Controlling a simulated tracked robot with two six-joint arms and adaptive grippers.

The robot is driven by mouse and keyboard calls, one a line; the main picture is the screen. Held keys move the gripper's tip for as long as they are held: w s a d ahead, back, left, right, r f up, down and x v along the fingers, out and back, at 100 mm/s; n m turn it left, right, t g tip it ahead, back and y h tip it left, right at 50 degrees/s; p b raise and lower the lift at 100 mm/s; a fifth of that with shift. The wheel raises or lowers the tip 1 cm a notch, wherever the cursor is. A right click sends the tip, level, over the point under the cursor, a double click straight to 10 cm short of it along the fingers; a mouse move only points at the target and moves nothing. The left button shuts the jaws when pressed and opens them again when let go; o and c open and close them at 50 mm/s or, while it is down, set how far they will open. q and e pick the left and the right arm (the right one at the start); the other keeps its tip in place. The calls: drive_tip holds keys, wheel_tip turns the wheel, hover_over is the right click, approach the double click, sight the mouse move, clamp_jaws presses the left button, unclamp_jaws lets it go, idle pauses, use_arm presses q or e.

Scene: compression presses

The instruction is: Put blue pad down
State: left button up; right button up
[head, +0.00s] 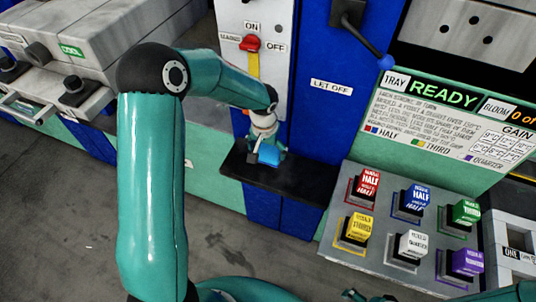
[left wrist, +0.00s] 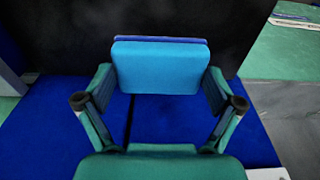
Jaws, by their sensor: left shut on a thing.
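The blue pad (head: 269,155) is a small bright blue block over the black shelf (head: 300,180) at the foot of the blue and white press. My left gripper (head: 262,146) is shut on it. In the left wrist view the pad (left wrist: 160,66) sits between the two fingers of my left gripper (left wrist: 160,98), with its broad face to the camera. A darker blue edge shows behind its top. I cannot tell whether the pad touches the shelf. My right gripper is not clearly in view.
A panel with several coloured buttons (head: 411,245) stands at the right, below a sign reading READY (head: 445,95). A red switch (head: 250,43) is on the white press face. A lever with a blue knob (head: 386,62) juts out at the upper right. Grey machines stand at the left.

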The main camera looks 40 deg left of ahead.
sight(268, 158)
use_arm(q)
wheel_tip(268, 158, down, 4)
drive_tip(key=shift+f+p, duration=0.1)
drive_tip(key=shift+p, duration=0.5)
drive_tip(key=shift+w+f, duration=0.15)
drive_tip(key=shift+f, duration=0.15)
drive_tip(key=shift+f, duration=0.1)
drive_tip(key=o, duration=0.4)
drive_tip(key=shift+o, duration=0.8)
